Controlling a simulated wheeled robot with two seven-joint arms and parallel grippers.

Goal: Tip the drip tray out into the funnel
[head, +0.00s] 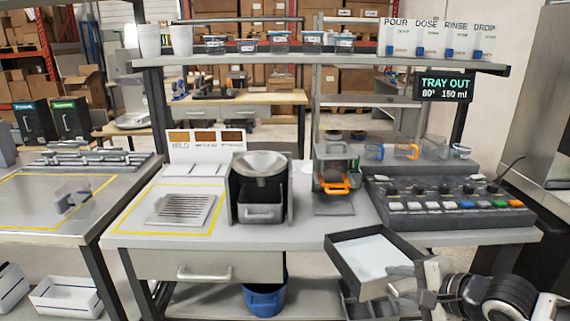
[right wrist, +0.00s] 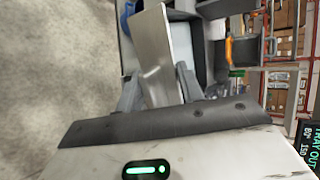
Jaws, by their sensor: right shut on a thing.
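The drip tray (head: 343,263) is a shallow dark rectangular tray with a pale inside, held in front of the bench's front edge, right of centre. Whether the pale area is liquid or bare floor I cannot tell. My right gripper (head: 404,284) is shut on the tray's near right side. In the right wrist view, its fingers (right wrist: 158,92) clasp the tray's wall (right wrist: 158,45). The funnel (head: 262,163) is a wide grey metal cone on a dark stand at the bench's middle, back and left of the tray, apart from it. My left gripper is not in view.
A grey drawer-like container (head: 262,213) sits below the funnel. A slotted plate (head: 183,209) lies left. A sign (head: 444,87) reads TRAY OUT, 80°, 150 ml. A blue bucket (head: 264,300) is below.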

